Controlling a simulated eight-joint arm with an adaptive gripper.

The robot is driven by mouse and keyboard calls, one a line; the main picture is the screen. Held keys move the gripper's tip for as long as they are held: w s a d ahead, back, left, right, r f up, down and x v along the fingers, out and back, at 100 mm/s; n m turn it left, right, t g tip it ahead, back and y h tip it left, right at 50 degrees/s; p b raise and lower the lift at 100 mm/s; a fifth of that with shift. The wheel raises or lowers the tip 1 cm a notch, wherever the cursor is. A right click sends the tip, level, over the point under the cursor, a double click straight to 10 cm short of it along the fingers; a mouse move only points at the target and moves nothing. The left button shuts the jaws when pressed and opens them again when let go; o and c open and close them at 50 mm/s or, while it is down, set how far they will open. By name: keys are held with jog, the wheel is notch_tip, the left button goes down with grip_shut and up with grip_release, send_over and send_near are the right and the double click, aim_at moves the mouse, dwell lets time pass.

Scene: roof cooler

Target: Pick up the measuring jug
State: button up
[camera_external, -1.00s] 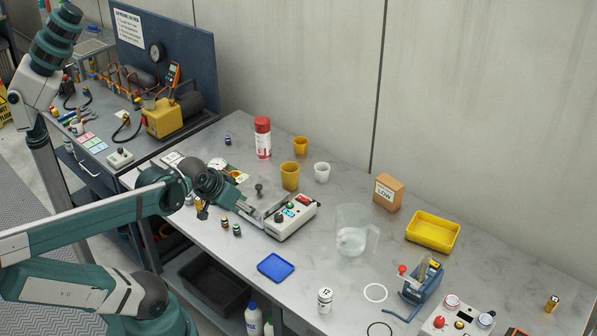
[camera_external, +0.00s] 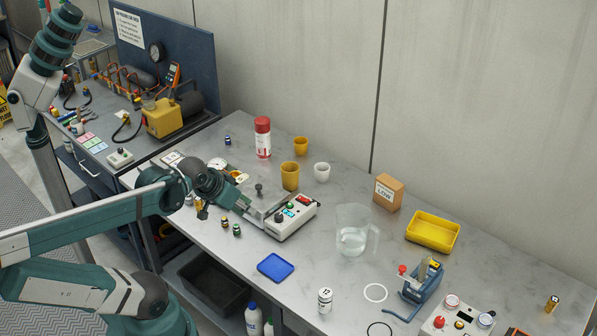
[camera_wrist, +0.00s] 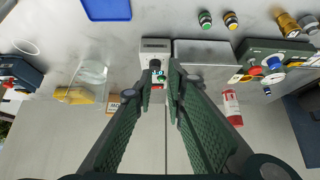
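The measuring jug (camera_external: 354,231) is clear, with a handle on its right side. It stands upright on the grey table, right of the middle. In the wrist view the jug (camera_wrist: 92,76) shows left of my fingers, well apart from them. My gripper (camera_wrist: 162,74) is open and empty, with a gap between its dark green fingers. In the external view it hangs over the left part of the table, near the white control box, far left of the jug. Its fingertips are hard to make out there.
The white control box (camera_external: 291,219) with a metal plate lies between my gripper and the jug. A cardboard box (camera_external: 388,193) and yellow tray (camera_external: 433,232) stand behind and right of the jug. A blue tray (camera_external: 275,267) lies in front.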

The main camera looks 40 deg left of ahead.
jog(key=shift+r, duration=2.5)
jog(key=t, duration=0.6)
send_over(376, 242)
jog(key=s, duration=0.6)
notch_tip(376, 242, down, 14)
jog(key=shift+r, duration=0.2)
jog(key=shift+w+n+y, duration=0.15)
jog(key=shift+n+y, duration=0.15)
jog(key=shift+y, duration=0.1)
jog(key=shift+w+f, duration=0.2)
jog(key=shift+w, duration=0.3)
